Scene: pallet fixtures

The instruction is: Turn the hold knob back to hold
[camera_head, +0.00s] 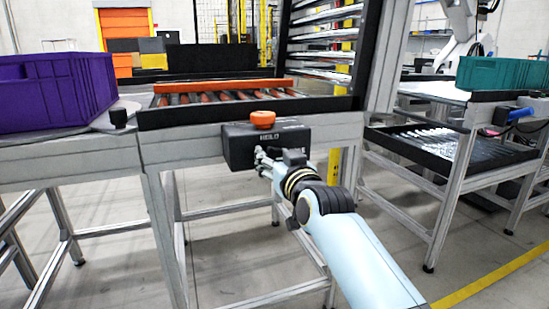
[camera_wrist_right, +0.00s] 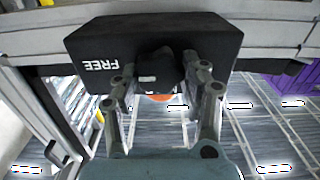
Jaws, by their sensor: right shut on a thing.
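The black control box (camera_head: 240,147) is fixed to the front of the conveyor frame, with a HOLD label and a round orange cap on top (camera_head: 262,119). In the wrist view the box (camera_wrist_right: 205,40) shows a FREE label, upside down, left of a dark knob (camera_wrist_right: 160,72) with a small white mark. A bit of orange shows just below the knob. My right gripper (camera_head: 268,160) is at the box's front. In the wrist view its fingers stand on either side of the knob, shut on it. Its exact pointing is hard to tell. My left gripper is out of view.
A roller conveyor (camera_head: 150,117) with an orange bar lies behind the box. A purple crate (camera_head: 55,90) stands at left, a teal crate (camera_head: 500,73) at right. A rack post (camera_head: 388,55) rises right of the box. Open floor shows below.

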